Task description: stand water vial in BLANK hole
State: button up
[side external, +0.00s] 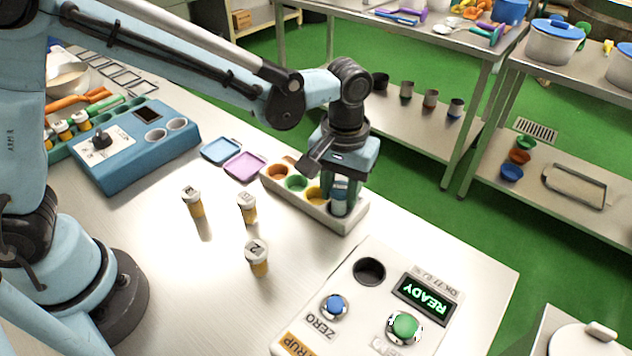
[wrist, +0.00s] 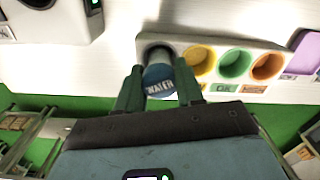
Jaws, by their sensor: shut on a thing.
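The water vial (wrist: 159,78) has a blue cap lettered WATER in the wrist view. My gripper (wrist: 160,88) is shut on it, one finger on each side. The vial also shows in the side view (side external: 340,204), upright at the near right end of a pale rack (side external: 343,224). It is at the rack's end hole; how deep it sits is hidden. The rack's other wells are yellow, green and orange. No BLANK label is readable. A syrup unit (side external: 342,265) has one empty dark round hole (side external: 369,271). A blue instrument (side external: 125,165) has two grey round wells.
Three capped amber vials (side external: 257,260) stand on the bare steel table left of the rack. A blue tray (side external: 221,150) and a pink tray (side external: 245,166) lie behind them. The syrup unit has a READY display (side external: 424,300) and buttons. The table's edge is close beyond the rack.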

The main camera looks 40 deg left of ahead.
jog(key=shift+f, duration=0.15)
dwell(0.6)
jog(key=o, duration=1.1)
jog(key=shift+o, duration=0.5)
jog(key=o, duration=0.5)
jog(key=shift+c, duration=0.2)
jog(key=shift+r, duration=3.5)
